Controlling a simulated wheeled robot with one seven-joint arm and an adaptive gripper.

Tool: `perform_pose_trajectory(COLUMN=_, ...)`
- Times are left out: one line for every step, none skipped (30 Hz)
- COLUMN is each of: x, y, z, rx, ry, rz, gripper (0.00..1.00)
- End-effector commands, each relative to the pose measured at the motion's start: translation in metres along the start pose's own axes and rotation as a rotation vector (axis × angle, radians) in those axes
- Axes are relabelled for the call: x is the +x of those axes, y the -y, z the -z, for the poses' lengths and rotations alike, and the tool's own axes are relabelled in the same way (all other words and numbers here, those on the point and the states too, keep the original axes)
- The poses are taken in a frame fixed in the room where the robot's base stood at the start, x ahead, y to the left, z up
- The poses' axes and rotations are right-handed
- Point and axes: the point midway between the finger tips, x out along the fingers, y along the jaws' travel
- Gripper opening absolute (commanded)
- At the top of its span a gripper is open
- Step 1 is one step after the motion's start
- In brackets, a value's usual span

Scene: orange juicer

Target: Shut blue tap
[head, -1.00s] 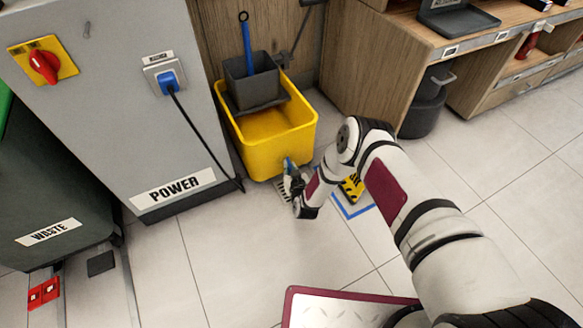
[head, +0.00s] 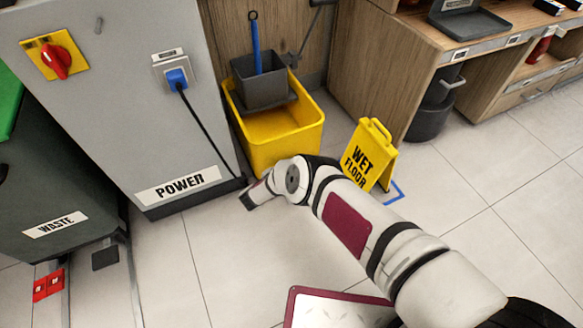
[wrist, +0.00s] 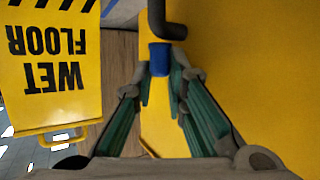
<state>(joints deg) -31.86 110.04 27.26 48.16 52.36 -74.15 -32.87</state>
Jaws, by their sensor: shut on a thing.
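In the wrist view the blue tap (wrist: 160,60) sits below a dark grey pipe (wrist: 165,25) on the yellow bucket's wall. My gripper (wrist: 163,85) has its green-padded fingers on both sides of the tap and is shut on it. The fingers partly cover the tap's handle. In the head view my arm hides the tap and the gripper's fingers, low at the front of the yellow bucket (head: 300,138).
The yellow wet floor sign (head: 370,160) stands right of the bucket and shows upside down in the wrist view (wrist: 50,75). The grey power cabinet (head: 120,120) is on the left, its black cable (head: 205,130) hanging near my arm. Open tiled floor lies in front.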

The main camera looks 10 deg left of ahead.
Motion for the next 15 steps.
perform_pose_trajectory(x=-0.0005, y=0.0007, z=-0.0014, rx=0.006, ry=0.001, rz=-0.014, gripper=0.0)
perform_pose_trajectory(x=-0.0006, y=0.0011, z=-0.0014, rx=0.01, ry=0.001, rz=-0.021, gripper=0.0)
perform_pose_trajectory(x=-0.0007, y=0.0016, z=-0.0013, rx=0.015, ry=0.001, rz=-0.032, gripper=0.0)
perform_pose_trajectory(x=-0.0008, y=0.0017, z=-0.0017, rx=0.017, ry=0.001, rz=-0.04, gripper=0.0)
perform_pose_trajectory(x=-0.0006, y=0.0018, z=-0.0015, rx=0.02, ry=0.001, rz=-0.048, gripper=0.0)
perform_pose_trajectory(x=-0.0004, y=0.0017, z=-0.0018, rx=0.025, ry=0.002, rz=-0.058, gripper=0.0)
perform_pose_trajectory(x=-0.0003, y=0.0022, z=-0.0014, rx=0.028, ry=0.001, rz=-0.065, gripper=0.0)
perform_pose_trajectory(x=-0.0005, y=0.0025, z=-0.0015, rx=0.03, ry=0.001, rz=-0.072, gripper=0.0)
perform_pose_trajectory(x=-0.0005, y=0.0029, z=-0.0013, rx=0.034, ry=0.001, rz=-0.081, gripper=0.0)
perform_pose_trajectory(x=-0.0004, y=0.003, z=-0.0014, rx=0.037, ry=0.001, rz=-0.087, gripper=0.0)
perform_pose_trajectory(x=-0.0002, y=0.0029, z=-0.0015, rx=0.04, ry=0.001, rz=-0.094, gripper=0.0)
perform_pose_trajectory(x=-0.0001, y=0.003, z=-0.0016, rx=0.042, ry=0.001, rz=-0.102, gripper=0.0)
perform_pose_trajectory(x=-0.0001, y=0.0033, z=-0.0015, rx=0.045, ry=0.001, rz=-0.107, gripper=0.0)
perform_pose_trajectory(x=-0.0002, y=0.0036, z=-0.0015, rx=0.048, ry=0.001, rz=-0.113, gripper=0.0)
perform_pose_trajectory(x=-0.0003, y=0.0039, z=-0.0014, rx=0.051, ry=0.001, rz=-0.119, gripper=0.0)
